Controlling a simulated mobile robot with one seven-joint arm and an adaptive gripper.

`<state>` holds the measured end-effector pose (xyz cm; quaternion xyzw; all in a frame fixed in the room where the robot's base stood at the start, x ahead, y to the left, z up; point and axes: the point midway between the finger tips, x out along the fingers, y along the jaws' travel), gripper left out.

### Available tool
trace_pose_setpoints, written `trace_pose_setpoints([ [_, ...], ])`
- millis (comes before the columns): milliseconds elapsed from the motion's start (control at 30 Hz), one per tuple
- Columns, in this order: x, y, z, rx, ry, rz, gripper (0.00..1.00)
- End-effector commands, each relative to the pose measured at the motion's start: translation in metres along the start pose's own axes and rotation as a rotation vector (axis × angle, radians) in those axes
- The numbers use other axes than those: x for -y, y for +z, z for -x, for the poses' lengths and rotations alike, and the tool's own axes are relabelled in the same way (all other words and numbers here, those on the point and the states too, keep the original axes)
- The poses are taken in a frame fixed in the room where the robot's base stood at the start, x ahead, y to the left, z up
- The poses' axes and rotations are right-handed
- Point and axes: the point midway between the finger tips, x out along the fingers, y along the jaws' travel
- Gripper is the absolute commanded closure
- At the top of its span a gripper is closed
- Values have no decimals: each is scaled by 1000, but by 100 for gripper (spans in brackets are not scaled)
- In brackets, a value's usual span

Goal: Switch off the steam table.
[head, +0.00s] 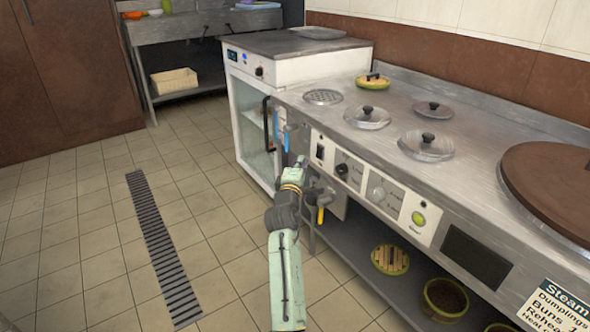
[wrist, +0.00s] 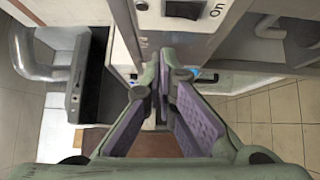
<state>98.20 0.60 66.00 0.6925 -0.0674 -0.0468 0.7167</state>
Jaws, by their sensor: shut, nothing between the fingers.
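The steam table (head: 455,170) is a long metal counter on the right in the head view, with several lidded wells on top. A white control panel runs along its front. A black rocker switch (head: 320,151) sits at the panel's left end, beside a black knob (head: 342,170). In the wrist view the dark switch (wrist: 183,9) shows at the top next to the printed word "On". Whether it is pressed cannot be told. My gripper (head: 301,160) is shut and empty, just left of and slightly below the switch. Its fingertips (wrist: 164,75) point at the panel's front, with contact unclear.
A white cabinet (head: 290,70) with a glass door stands left of the steam table. A yellow-handled valve (head: 321,213) hangs below the panel. Steamer baskets (head: 390,259) rest on the lower shelf. The tiled floor at left is clear around a drain grate (head: 160,245).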

Motion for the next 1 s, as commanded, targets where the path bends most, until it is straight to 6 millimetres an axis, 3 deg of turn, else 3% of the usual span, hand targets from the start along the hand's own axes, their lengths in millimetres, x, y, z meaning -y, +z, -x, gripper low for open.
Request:
trace_pose_setpoints([
  [100,-3,-1,22,-3,2,-1,100],
  [300,-6,-1,42,-2,2,-1,100],
  [733,-9,-4,45,-8,6,-7,100],
  [867,-36,-32,54,-64,53,-70,100],
  [1000,-98,-92,84,-205,149,-236,100],
])
